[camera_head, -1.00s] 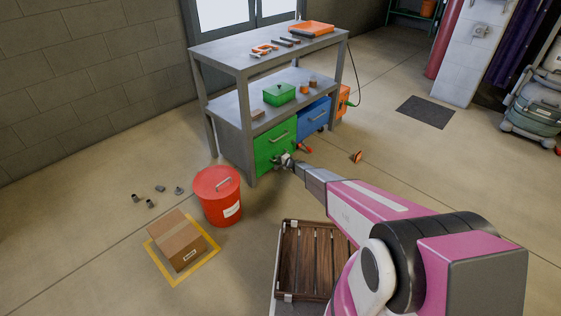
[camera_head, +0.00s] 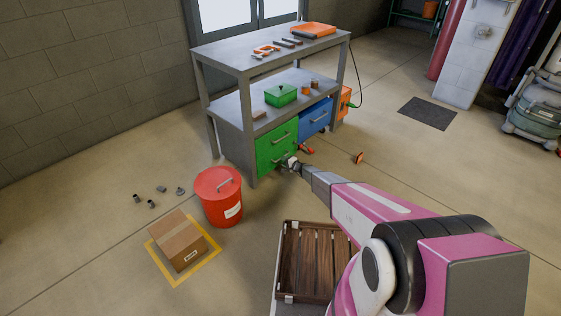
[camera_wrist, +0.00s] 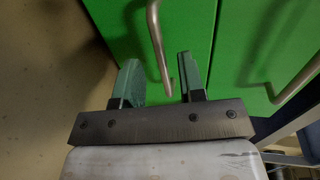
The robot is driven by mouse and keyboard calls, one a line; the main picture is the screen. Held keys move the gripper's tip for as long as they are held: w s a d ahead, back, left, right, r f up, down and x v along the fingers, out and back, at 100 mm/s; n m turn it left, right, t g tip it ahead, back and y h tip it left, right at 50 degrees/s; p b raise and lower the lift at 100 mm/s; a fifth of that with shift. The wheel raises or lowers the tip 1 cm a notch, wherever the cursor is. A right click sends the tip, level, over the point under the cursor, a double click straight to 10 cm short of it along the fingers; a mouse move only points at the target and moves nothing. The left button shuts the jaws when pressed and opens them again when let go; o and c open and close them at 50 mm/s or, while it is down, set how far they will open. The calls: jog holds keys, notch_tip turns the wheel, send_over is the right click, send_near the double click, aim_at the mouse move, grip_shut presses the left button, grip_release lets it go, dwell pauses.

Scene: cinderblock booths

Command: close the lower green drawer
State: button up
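The lower green drawer (camera_head: 265,162) is in the workbench's cabinet, under the upper green drawer (camera_head: 276,139). Its front looks about level with the upper one; I cannot tell whether a small gap remains. My gripper (camera_head: 287,162) is at the lower drawer's front. In the wrist view, the two green fingers of my gripper (camera_wrist: 160,82) are spread apart. The lower drawer's metal handle (camera_wrist: 155,35) runs between them, with visible space on both sides. The upper drawer's handle (camera_wrist: 297,80) shows at the right. My gripper partly hides the lower drawer in the head view.
A blue drawer (camera_head: 315,119) is right of the green ones. A red bucket (camera_head: 219,199) stands left of my arm, near a cardboard box (camera_head: 178,241). A wooden crate (camera_head: 308,262) is beside my arm. Small orange items lie on the floor right of the cabinet.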

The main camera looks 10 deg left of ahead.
jog(key=v, duration=0.5)
jog(key=shift+s+d, duration=0.2)
jog(key=s+d+r+n+g+h, duration=0.1)
jog(key=s+d+r+n+g, duration=0.25)
jog(key=s+r, duration=0.7)
jog(key=s+d+r+n+g+h, duration=0.1)
jog(key=s+d+r+n+g, duration=0.25)
jog(key=s+r, duration=0.75)
jog(key=s+d+r+g+h, duration=0.1)
jog(key=s+d+r+h, duration=0.4)
jog(key=s+d+r, duration=0.4)
jog(key=s+d+r+g+h, duration=0.1)
jog(key=s+d+r+h, duration=0.4)
jog(key=s+d+r, duration=0.5)
jog(key=s, duration=0.6)
jog(key=shift+s+r+n+g, duration=0.3)
jog(key=shift+s, duration=0.05)
